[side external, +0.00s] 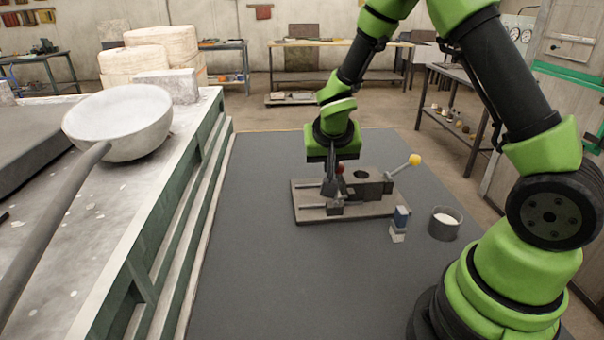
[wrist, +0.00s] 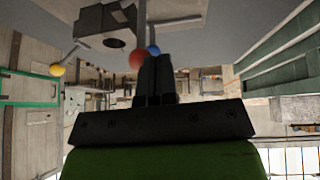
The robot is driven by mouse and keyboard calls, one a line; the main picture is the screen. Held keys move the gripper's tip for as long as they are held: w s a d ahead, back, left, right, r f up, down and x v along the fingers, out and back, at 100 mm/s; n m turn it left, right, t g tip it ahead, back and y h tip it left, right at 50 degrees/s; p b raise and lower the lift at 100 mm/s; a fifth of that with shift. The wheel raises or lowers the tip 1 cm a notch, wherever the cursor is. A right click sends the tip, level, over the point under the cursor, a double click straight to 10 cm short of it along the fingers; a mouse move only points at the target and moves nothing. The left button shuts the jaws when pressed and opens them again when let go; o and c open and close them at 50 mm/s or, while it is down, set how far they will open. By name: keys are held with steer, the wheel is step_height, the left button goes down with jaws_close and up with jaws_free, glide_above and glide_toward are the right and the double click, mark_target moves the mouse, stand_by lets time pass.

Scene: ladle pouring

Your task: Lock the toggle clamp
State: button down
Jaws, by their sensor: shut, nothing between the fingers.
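A grey fixture plate (side external: 370,208) lies on the dark table. It carries a dark block (side external: 370,187) with a round hole, and a lever with a yellow ball knob (side external: 414,160) slanting up to the right. At its left, dark clamp parts with metal rods (side external: 316,207) lie low on the plate. My gripper (side external: 333,190) points down over these parts, with its fingers together and empty. A red ball (wrist: 136,60) and a blue ball (wrist: 153,50) show close to the fingertips in the wrist view. My fingers partly hide the clamp; contact cannot be told.
A big ladle (side external: 122,120) rests on the bench at left. The table in front of the plate is clear.

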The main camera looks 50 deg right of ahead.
steer(key=shift+s+d+f, duration=0.2)
steer(key=shift+s+d, duration=1.65)
steer(key=shift+d, duration=0.15)
steer(key=shift+s, duration=0.1)
steer(key=s+d+v, duration=0.1)
steer(key=d+v, duration=0.1)
steer(key=v, duration=0.9)
steer(key=shift+s+a+r, duration=0.15)
steer(key=shift+s+r, duration=0.25)
steer(key=shift+r, duration=0.1)
